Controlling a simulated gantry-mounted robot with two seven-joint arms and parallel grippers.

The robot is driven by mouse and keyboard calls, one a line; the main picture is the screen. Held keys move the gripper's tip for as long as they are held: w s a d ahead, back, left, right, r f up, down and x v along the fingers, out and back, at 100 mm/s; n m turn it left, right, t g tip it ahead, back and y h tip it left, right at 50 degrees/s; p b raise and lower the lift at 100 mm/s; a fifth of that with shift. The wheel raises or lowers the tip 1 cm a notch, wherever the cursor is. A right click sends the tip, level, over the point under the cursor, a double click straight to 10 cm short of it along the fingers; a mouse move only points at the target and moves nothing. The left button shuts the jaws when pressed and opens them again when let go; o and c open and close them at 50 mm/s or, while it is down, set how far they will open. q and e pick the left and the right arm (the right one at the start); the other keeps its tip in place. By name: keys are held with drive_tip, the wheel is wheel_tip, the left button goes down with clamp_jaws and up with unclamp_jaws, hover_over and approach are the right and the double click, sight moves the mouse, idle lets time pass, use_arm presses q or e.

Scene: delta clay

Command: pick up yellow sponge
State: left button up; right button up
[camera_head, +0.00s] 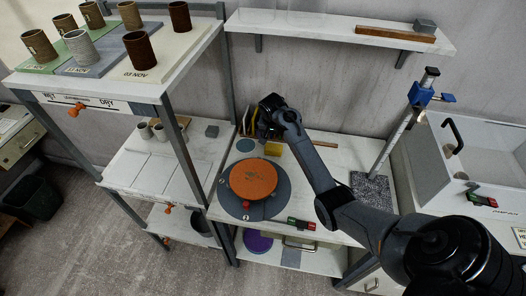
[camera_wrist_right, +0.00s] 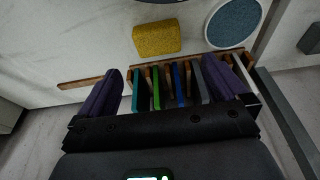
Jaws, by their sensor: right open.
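The yellow sponge (camera_head: 272,149) lies on the white worktop, behind the orange disc and in front of my right gripper in the head view. In the right wrist view the sponge (camera_wrist_right: 157,37) is a textured yellow block, clear of the fingers and beyond their tips. My right gripper (camera_head: 266,118) is over the back of the worktop. In the right wrist view it shows as two purple finger pads (camera_wrist_right: 162,82) spread wide apart, with no object held between them. A rack of coloured pieces shows beyond and between the fingers. My left gripper is in neither view.
The wooden rack (camera_wrist_right: 190,65) stands close to the sponge. A round blue pad (camera_wrist_right: 234,22) lies beside them. The orange disc (camera_head: 253,178) sits on a dark round wheel. A shelf of brown cups (camera_head: 140,50) rises at left. A grey speckled slab (camera_head: 372,188) lies right.

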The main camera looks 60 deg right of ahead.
sight(274, 147)
drive_tip(key=x, duration=0.3)
drive_tip(key=shift+s+d+f, duration=0.1)
drive_tip(key=shift+s+f, duration=0.1)
drive_tip(key=shift+f, duration=0.1)
drive_tip(key=shift+b+x, duration=0.75)
drive_tip(key=shift+x, duration=2.2)
drive_tip(key=c, duration=0.9)
